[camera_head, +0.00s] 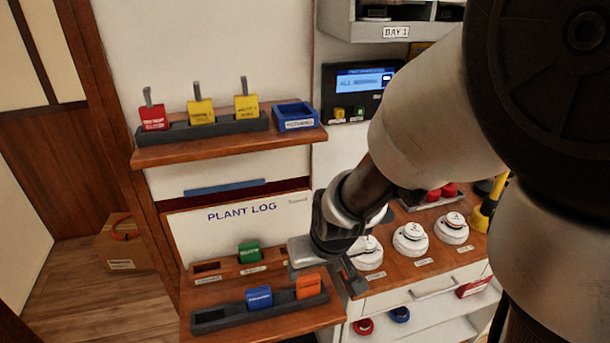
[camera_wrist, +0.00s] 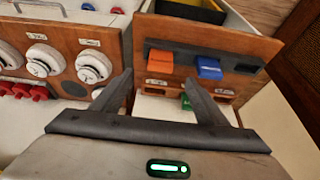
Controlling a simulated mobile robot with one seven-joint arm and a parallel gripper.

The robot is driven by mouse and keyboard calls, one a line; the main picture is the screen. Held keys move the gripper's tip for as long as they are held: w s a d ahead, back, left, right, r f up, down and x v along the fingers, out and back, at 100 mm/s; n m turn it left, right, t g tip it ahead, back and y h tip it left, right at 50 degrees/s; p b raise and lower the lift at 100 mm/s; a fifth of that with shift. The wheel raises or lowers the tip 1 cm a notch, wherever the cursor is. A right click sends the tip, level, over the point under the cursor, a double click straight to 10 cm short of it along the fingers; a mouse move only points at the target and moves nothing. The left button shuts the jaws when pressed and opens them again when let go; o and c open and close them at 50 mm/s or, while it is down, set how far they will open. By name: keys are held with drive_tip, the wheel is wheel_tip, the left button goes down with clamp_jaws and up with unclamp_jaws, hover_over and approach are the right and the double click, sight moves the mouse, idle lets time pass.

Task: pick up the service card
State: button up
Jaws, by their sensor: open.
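I cannot tell for sure which piece is the service card, as the small labels are unreadable. On the lower shelf, a blue card (camera_head: 259,297) and an orange card (camera_head: 308,286) stand in a dark rack (camera_head: 210,320); a green card (camera_head: 249,252) stands in a wooden strip behind. In the wrist view the orange card (camera_wrist: 161,60) and blue card (camera_wrist: 208,68) lie beyond my gripper (camera_wrist: 160,80), with the green card (camera_wrist: 186,102) partly behind a finger. My gripper is open, its fingers apart with nothing held, near the right end of the lower shelf.
The upper shelf (camera_head: 230,148) holds a red tag (camera_head: 153,118), two yellow tags (camera_head: 201,111) and a blue tray (camera_head: 295,116). White round knobs (camera_head: 411,238) stand on the counter to the right. A PLANT LOG board (camera_head: 240,226) backs the lower shelf.

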sight(309, 281)
drive_tip(key=b+x, duration=0.6)
drive_tip(key=x, duration=0.6)
drive_tip(key=shift+w+a+f, duration=0.15)
drive_tip(key=shift+w+f, duration=0.1)
drive_tip(key=shift+f, duration=0.05)
drive_tip(key=shift+c, duration=0.2)
drive_tip(key=c, duration=1.1)
